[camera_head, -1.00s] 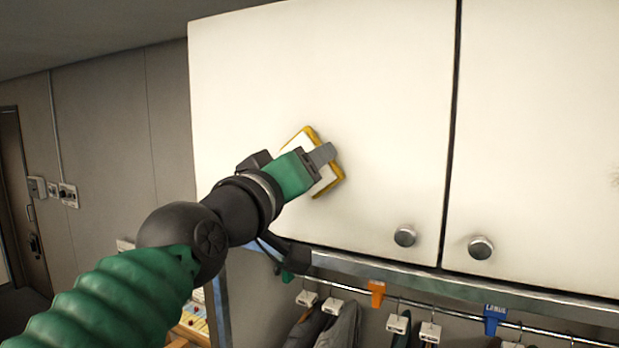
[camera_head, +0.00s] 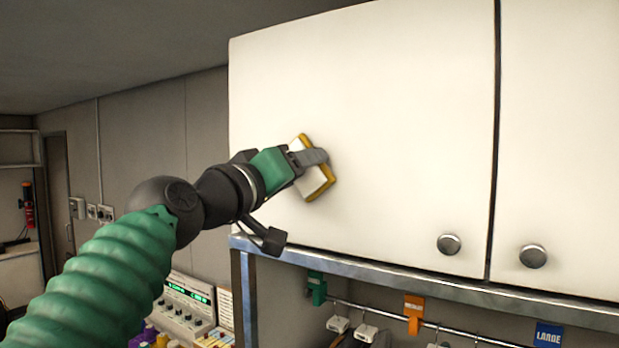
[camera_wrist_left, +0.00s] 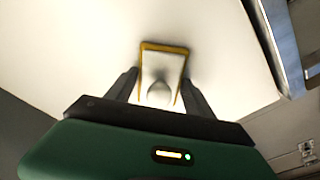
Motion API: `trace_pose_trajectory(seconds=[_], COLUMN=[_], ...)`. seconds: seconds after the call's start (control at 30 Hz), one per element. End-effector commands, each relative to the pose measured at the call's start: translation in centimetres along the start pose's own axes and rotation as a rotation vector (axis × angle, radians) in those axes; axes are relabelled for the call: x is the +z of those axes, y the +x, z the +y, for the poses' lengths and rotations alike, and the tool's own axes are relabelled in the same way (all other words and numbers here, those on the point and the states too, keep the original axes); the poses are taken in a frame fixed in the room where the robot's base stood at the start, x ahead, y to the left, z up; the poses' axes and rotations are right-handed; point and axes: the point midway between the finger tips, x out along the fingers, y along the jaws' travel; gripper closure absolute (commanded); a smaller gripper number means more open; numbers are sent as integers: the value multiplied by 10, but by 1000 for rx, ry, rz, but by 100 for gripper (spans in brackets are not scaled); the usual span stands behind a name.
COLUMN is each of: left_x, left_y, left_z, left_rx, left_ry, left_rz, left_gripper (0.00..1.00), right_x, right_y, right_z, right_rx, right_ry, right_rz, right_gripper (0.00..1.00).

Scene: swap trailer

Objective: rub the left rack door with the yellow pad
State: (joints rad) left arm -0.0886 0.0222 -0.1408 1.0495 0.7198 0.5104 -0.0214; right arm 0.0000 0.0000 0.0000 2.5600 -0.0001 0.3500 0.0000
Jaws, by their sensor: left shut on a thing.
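The left rack door (camera_head: 400,130) is a plain white panel with a round metal knob (camera_head: 449,244) near its lower right corner. My left gripper (camera_head: 312,160) is shut on the yellow pad (camera_head: 322,186), a white block with a yellow edge. The pad is at the door's lower left area and appears against its surface. In the left wrist view the pad (camera_wrist_left: 163,62) sits between the two fingers of the gripper (camera_wrist_left: 160,90), with the white door (camera_wrist_left: 90,40) behind it. My right gripper is not in view.
A second white door (camera_head: 565,130) with its own knob (camera_head: 533,257) adjoins on the right. Below runs a metal frame edge (camera_head: 400,277) and a rail with hangers and coloured tags. A panel of instruments (camera_head: 188,305) stands at lower left.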

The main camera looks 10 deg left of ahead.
Motion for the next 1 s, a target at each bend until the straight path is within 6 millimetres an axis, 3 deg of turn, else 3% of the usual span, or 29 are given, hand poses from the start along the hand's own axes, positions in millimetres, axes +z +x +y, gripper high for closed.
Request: trace_pose_trajectory(seconds=[0.17, 0.5, 1.0], left_x=[-8, -9, -15], left_y=[0, -2, -58], left_z=[-14, -15, -15], left_rx=[-2, 0, 1], left_ry=[0, 1, 1], left_rz=[0, 0, 1], left_gripper=[71, 71, 71], right_x=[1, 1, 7], right_y=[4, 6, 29], right_z=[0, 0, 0], right_rx=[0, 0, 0], right_ry=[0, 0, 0], right_rz=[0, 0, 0], right_gripper=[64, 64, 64])
